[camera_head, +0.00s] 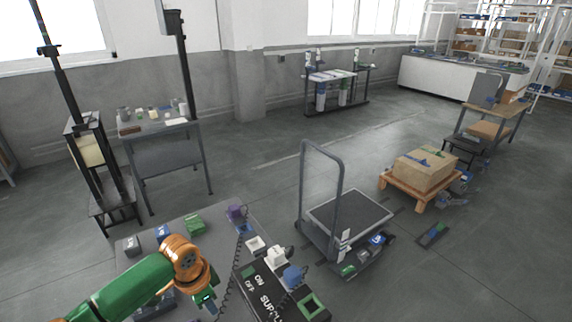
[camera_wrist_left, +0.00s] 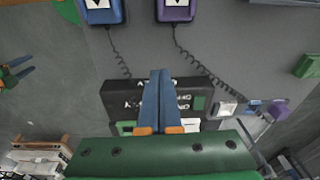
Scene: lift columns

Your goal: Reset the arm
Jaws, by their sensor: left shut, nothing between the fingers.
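My left arm, green with an orange joint, comes in from the lower left of the head view. Its gripper (camera_head: 208,303) points down over the grey table, left of a black control box (camera_head: 262,292) lettered ON, OFF and SUPPLY. In the left wrist view the blue fingers of the left gripper (camera_wrist_left: 161,100) are together with nothing between them. They overlap the black box (camera_wrist_left: 120,95) in that picture; I cannot tell the gap between them. My right gripper shows in neither view.
The grey table (camera_head: 215,250) holds a green block (camera_head: 194,224), a purple device (camera_head: 237,213) and a white block (camera_head: 276,257). Coiled cables run from blue (camera_wrist_left: 101,12) and purple (camera_wrist_left: 177,10) devices. A platform cart (camera_head: 350,217) stands right of the table. Open floor lies beyond.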

